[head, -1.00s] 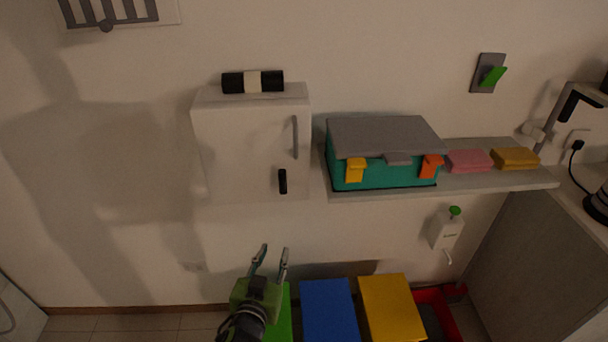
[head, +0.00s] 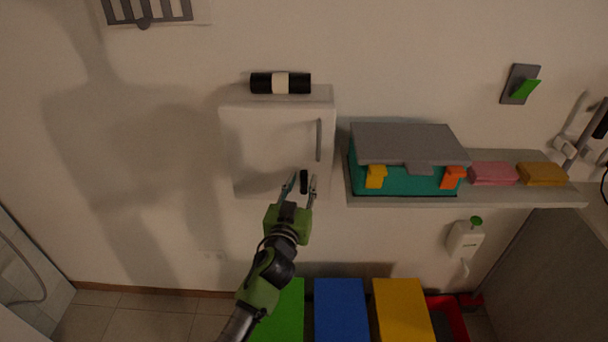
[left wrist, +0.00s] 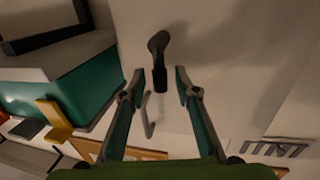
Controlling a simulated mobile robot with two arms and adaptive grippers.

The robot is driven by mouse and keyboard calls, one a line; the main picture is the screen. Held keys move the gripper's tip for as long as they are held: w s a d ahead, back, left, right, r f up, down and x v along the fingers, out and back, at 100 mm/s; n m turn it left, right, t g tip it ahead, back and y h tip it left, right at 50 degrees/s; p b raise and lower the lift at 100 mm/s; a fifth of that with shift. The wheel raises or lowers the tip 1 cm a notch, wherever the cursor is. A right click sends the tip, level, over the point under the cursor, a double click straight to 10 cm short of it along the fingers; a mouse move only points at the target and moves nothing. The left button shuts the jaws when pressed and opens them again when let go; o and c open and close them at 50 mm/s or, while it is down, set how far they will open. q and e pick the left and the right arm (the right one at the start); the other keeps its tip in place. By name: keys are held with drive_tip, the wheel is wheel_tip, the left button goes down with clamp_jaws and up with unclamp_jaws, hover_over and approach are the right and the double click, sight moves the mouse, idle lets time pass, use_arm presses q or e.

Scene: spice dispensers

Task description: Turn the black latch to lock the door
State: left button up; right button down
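The black latch (head: 304,182) stands upright on the lower right of the white cabinet door (head: 262,140). The grey door handle (head: 319,140) is above it. My left gripper (head: 302,181) is open, with its fingers on either side of the latch in the head view. In the left wrist view, the latch (left wrist: 158,58) lies ahead, between and slightly beyond the open fingertips (left wrist: 157,84). I cannot tell whether a finger touches it. My right gripper is not in view.
A black and white roll (head: 281,83) lies on top of the cabinet. To the right, a shelf (head: 480,194) carries a teal box with a grey lid (head: 408,145) and folded cloths (head: 493,173). Green, blue (head: 341,310) and yellow bins stand below.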

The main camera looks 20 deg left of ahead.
use_arm(q)
drive_tip(key=shift+w+a+f, duration=0.1)
drive_tip(key=shift+w, duration=1)
clamp_jaws()
